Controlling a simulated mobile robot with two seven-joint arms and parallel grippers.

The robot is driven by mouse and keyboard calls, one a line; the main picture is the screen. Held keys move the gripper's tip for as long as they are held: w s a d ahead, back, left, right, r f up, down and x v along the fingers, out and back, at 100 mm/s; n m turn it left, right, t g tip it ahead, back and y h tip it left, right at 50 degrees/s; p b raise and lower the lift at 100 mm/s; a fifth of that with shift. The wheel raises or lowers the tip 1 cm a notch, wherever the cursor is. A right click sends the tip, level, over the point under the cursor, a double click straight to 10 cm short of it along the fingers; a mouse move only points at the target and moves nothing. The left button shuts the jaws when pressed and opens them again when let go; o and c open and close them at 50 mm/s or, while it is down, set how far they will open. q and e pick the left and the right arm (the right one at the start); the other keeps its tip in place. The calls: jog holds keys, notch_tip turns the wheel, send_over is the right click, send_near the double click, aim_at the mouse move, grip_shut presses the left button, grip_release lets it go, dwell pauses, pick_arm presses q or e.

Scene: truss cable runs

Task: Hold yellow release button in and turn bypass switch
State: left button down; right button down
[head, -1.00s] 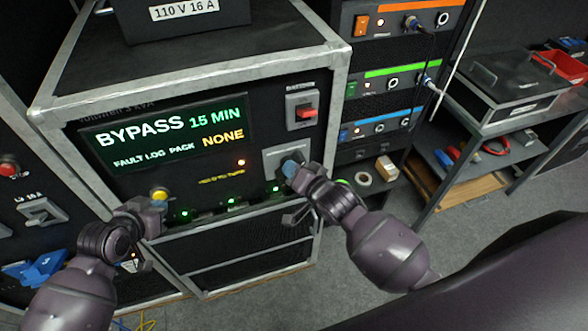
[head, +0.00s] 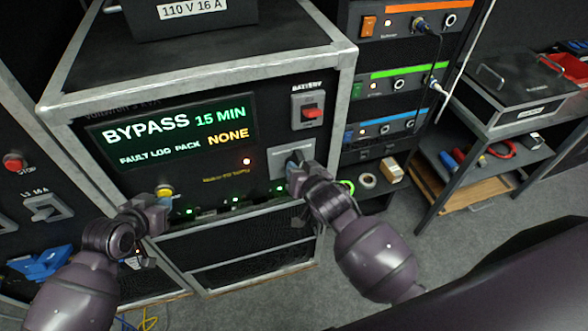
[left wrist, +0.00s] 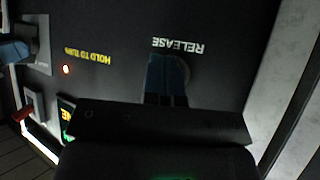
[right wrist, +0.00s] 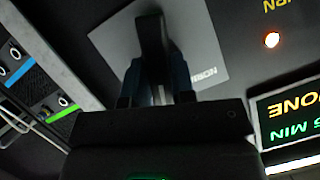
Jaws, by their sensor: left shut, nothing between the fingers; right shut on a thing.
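The yellow release button (head: 165,190) is at the lower left of the cabinet's front panel. My left gripper (head: 160,201) is shut at the button with nothing between its fingers. In the left wrist view its blue fingertips (left wrist: 167,75) sit under the RELEASE label and cover the button; I cannot tell how far in it is. The bypass switch (head: 297,158) has a dark handle on a grey plate at the panel's right. My right gripper (head: 294,174) is shut on this handle. The right wrist view shows the handle (right wrist: 152,35) between the blue fingers.
An orange lamp (head: 247,161) is lit above the hold-to-turn label. A red battery switch (head: 312,112) is above the bypass switch. A rack with cables (head: 405,70) stands to the right.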

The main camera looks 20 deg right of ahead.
jog(key=n+h, duration=0.1)
jog(key=n, duration=0.1)
jog(key=n+h, duration=0.1)
jog(key=shift+a+n+h, duration=0.25)
jog(key=shift+n+h, duration=0.05)
jog(key=n+h, duration=0.2)
jog(key=n, duration=0.1)
jog(key=shift+a+n, duration=0.1)
jog(key=shift+n, duration=0.3)
jog(key=shift+w+t+h, duration=0.1)
jog(key=shift+t+h, duration=0.2)
